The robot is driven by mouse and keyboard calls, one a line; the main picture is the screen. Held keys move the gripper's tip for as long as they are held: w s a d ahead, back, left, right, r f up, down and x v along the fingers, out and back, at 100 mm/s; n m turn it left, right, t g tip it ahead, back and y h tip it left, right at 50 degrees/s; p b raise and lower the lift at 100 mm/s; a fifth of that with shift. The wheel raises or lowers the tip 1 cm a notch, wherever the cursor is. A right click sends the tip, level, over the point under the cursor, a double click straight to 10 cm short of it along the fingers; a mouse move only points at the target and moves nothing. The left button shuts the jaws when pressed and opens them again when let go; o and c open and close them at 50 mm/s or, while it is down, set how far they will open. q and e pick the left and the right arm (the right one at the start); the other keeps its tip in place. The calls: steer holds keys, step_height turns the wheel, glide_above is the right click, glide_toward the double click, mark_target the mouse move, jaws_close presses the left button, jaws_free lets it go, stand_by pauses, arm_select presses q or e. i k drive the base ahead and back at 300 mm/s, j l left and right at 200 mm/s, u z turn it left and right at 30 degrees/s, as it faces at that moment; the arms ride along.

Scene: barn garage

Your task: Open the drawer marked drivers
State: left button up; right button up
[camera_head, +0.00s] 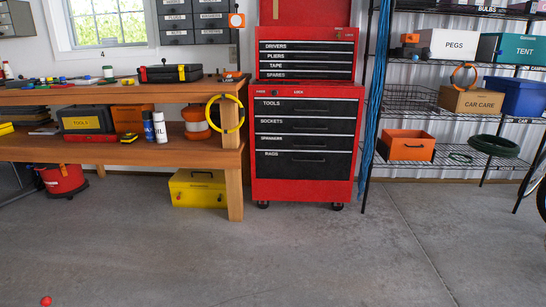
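The drawer marked DRIVERS (305,47) is the top drawer of the black-fronted upper chest of a red tool cabinet. It looks shut, flush with the drawers marked PLIERS, TAPE and SPARES below it. The red lid (304,12) of the upper chest stands raised above it. The upper chest sits on a wider red roller cabinet (356,150) with drawers for tools, sockets, rags and one blurred label. Neither of my grippers shows in this view.
A wooden workbench (236,170) with tools stands left of the cabinet, a yellow toolbox (198,188) under it. Wire shelves (465,165) with boxes stand right, blue strands (374,100) hanging at their near edge. The concrete floor (300,260) in front is clear except a small red ball (46,300).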

mark_target(282, 46)
steer(key=i+l, duration=0.1)
steer(key=i, duration=0.35)
steer(key=i+u, duration=0.15)
steer(key=i, duration=0.35)
steer(key=i+l, duration=0.2)
steer(key=i, duration=0.25)
steer(key=i+l+u, duration=0.15)
steer(key=i, duration=0.3)
